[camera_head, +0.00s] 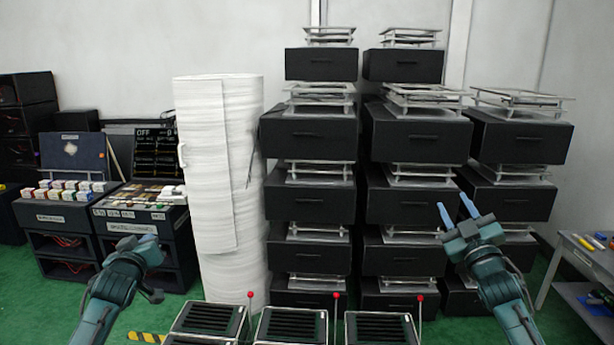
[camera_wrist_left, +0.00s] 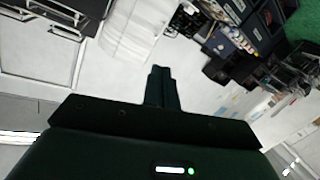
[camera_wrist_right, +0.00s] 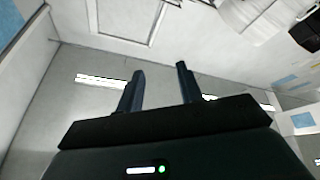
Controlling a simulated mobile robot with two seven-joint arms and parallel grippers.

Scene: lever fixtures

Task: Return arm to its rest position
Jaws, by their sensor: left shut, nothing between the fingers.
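My left gripper (camera_head: 148,241) is raised at the lower left of the head view, in front of the dark consoles. In the left wrist view its fingers (camera_wrist_left: 161,80) are together with nothing between them. My right gripper (camera_head: 456,213) is raised at the right, in front of the black box stacks. In the right wrist view its fingers (camera_wrist_right: 160,80) stand apart and empty. Three lever fixtures with black slatted tops stand at the bottom of the head view: left (camera_head: 207,320), middle (camera_head: 291,326) and right (camera_head: 380,328). Red-knobbed levers (camera_head: 250,295), (camera_head: 336,296) and (camera_head: 420,298) stand upright beside them. Neither gripper touches a fixture.
Stacked black boxes (camera_head: 310,132) with metal racks fill the middle and right. A tall white roll (camera_head: 222,180) stands left of them. Consoles (camera_head: 62,215) with small coloured items are at the left. A table (camera_head: 590,262) is at the right edge. Green floor shows between.

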